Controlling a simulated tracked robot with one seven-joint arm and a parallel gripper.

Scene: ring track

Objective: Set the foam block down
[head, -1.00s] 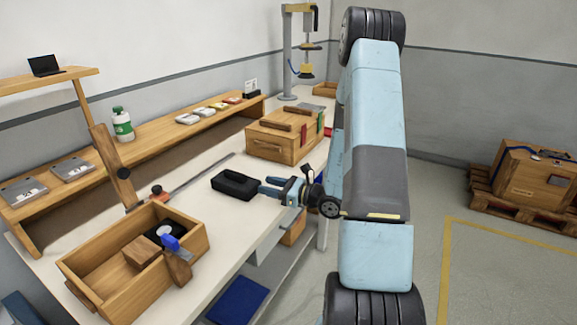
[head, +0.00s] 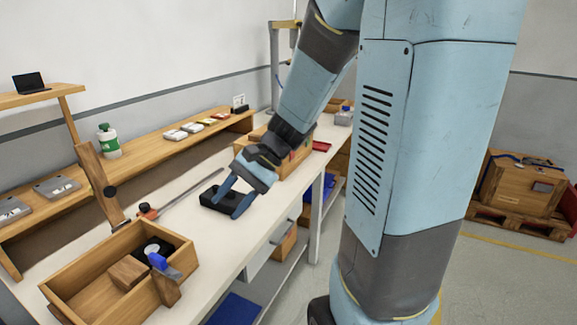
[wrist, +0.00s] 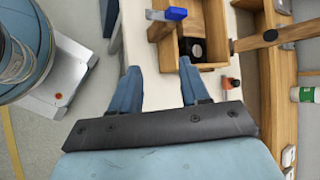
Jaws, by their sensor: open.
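A black rectangular block with a hollow top, seemingly the foam block (head: 212,199), lies flat on the pale workbench (head: 195,240) in the head view. My gripper (head: 230,204) reaches down to it from the upper right, with its blue fingers at the block's right part. Whether they touch it is unclear. The block does not show in that view.
A red-ended clamp bar (head: 148,211) lies behind the block. A long shelf (head: 150,143) runs along the wall. A wooden box stands right of my gripper, partly hidden.

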